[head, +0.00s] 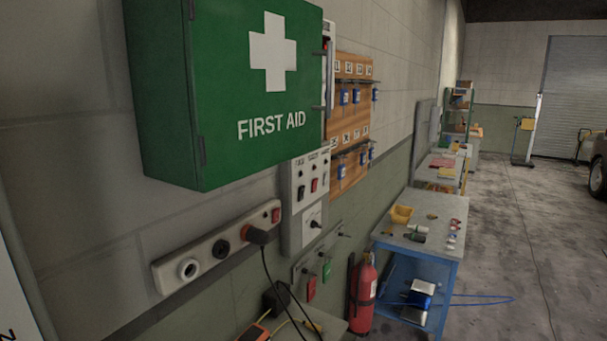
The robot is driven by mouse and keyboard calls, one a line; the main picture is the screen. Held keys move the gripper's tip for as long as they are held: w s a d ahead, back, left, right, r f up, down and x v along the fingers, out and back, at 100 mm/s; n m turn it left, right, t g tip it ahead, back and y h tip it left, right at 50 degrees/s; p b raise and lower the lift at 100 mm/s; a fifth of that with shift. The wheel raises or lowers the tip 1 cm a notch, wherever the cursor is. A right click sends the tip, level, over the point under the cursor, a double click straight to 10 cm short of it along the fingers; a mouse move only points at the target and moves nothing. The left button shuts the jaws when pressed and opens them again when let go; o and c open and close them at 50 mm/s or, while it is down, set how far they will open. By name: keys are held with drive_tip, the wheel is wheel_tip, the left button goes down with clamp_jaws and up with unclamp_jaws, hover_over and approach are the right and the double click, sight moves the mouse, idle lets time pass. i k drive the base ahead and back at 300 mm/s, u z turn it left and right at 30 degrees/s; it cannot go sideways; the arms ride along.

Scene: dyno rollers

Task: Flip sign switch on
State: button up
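A pale grey switch panel (293,212) is fixed to the left wall, just below and right of the first aid cabinet. It bears small rocker switches, including a red one (314,185) and a dark one (300,192), with a rotary knob (316,225) lower down. Small labels sit above the switches, too small to read, so I cannot tell which one is the sign switch or whether it is on. My gripper is not in view.
A green first aid cabinet (225,90) juts from the wall. Below it is a power strip (215,246) with a plugged-in cable. A key board (350,115), a red fire extinguisher (361,293) and a blue workbench (419,262) stand beyond. The floor at right (505,240) is mostly clear.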

sight(314, 188)
drive_tip(key=z, duration=0.05)
drive_tip(key=k, duration=1.2)
drive_tip(key=z, duration=0.45)
drive_tip(key=i, duration=2.25)
drive_tip(key=u, duration=0.65)
